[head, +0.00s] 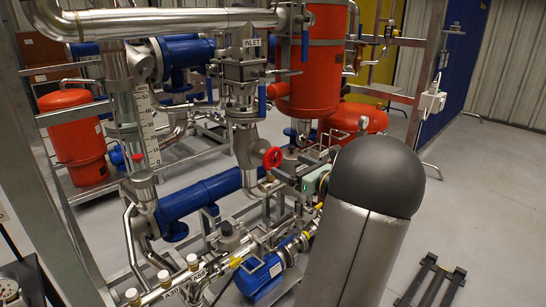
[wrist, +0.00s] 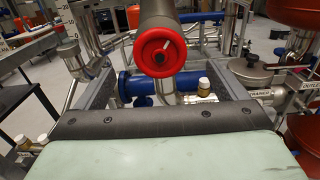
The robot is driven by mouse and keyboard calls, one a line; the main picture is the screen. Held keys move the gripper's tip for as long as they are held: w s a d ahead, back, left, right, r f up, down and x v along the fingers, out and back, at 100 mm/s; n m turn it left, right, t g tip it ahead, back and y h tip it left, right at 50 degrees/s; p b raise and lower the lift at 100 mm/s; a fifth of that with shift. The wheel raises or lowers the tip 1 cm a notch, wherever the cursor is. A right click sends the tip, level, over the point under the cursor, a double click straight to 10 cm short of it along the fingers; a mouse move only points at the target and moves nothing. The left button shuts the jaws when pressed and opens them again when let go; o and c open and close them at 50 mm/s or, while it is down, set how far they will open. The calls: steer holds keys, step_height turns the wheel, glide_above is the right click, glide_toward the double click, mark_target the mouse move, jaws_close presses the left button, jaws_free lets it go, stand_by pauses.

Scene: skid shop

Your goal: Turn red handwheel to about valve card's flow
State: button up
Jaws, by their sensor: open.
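The red handwheel (wrist: 153,66) faces me in the upper middle of the wrist view, on the end of a dark grey cylindrical body. A short pale mark shows right of its hub, pointing up and right. In the head view the handwheel (head: 272,158) is near the middle, among the pipes. My gripper (wrist: 160,78) is open, with one finger at each side and the handwheel showing between and beyond them. It seems apart from the wheel. In the head view my gripper (head: 291,174) is just right of the wheel, partly hidden. I cannot make out a valve card.
A tube with a numbered scale (head: 147,125) stands left of the wheel. An INLET label (head: 252,42) is above it. A blue horizontal pipe (head: 205,197) runs below, and a blue pump (head: 261,277) sits lower. Steel pipes crowd the wheel; open floor (head: 490,190) lies right.

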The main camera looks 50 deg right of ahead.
mark_target(274, 158)
steer(key=w, duration=0.5)
steer(key=w+d, duration=0.1)
steer(key=w, duration=0.2)
steer(key=shift+p, duration=0.4)
steer(key=shift+c, duration=0.3)
steer(key=c, duration=0.9)
